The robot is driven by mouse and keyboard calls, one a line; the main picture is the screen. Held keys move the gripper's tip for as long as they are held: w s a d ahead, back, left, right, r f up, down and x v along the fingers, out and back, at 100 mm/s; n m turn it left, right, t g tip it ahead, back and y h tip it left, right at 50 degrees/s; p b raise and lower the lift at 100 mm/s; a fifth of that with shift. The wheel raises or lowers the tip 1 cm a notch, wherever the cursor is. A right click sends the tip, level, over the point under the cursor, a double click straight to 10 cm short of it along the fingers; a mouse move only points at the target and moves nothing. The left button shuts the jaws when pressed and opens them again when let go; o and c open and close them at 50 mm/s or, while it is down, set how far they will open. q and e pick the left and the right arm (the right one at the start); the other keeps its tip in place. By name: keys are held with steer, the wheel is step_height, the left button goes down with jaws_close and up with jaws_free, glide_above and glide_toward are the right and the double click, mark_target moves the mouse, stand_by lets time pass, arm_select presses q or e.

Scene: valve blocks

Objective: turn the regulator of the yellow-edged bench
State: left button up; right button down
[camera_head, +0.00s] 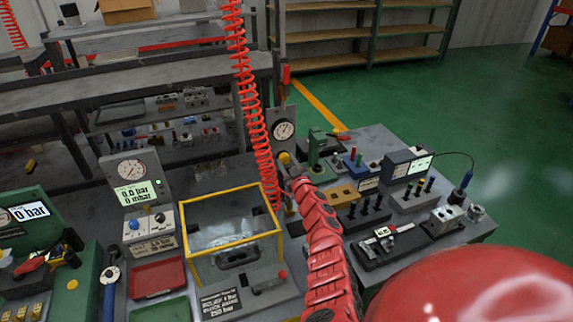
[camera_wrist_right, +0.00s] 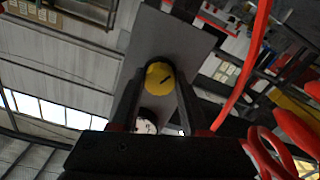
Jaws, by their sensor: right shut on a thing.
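The regulator is a yellow knob (camera_head: 284,158) below a round white gauge (camera_head: 284,130) on an upright grey plate behind the yellow-edged box (camera_head: 235,241). My right arm reaches up to it, and my right gripper (camera_head: 291,174) is at the knob. The right wrist view shows the yellow knob (camera_wrist_right: 160,79) with a dark mark, between the two dark fingers of my right gripper (camera_wrist_right: 163,72). The fingers are shut on it. The gauge (camera_wrist_right: 146,122) is partly hidden there. My left gripper is out of view.
A coiled red hose (camera_head: 254,115) hangs just left of the gauge. A digital display (camera_head: 133,193) beside the box reads 0.0 bar. Clamps and small fixtures crowd the bench to the right. Green floor (camera_head: 440,95) lies open beyond.

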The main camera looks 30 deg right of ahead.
steer(key=n+b, duration=0.1)
steer(key=n, duration=0.2)
steer(key=shift+f+n, duration=0.15)
steer(key=shift+n, duration=0.25)
steer(key=n+b, duration=0.2)
steer(key=n, duration=0.1)
steer(key=shift+n, duration=0.3)
steer(key=n+b, duration=0.1)
steer(key=n, duration=0.2)
steer(key=shift+n+b, duration=0.3)
steer(key=shift+b, duration=0.1)
steer(key=shift+r+n+b, duration=0.2)
steer(key=shift+n+b, duration=0.5)
steer(key=shift+n, duration=1.2)
steer(key=shift+c, duration=1.9)
jaws_free()
steer(key=shift+s, duration=0.1)
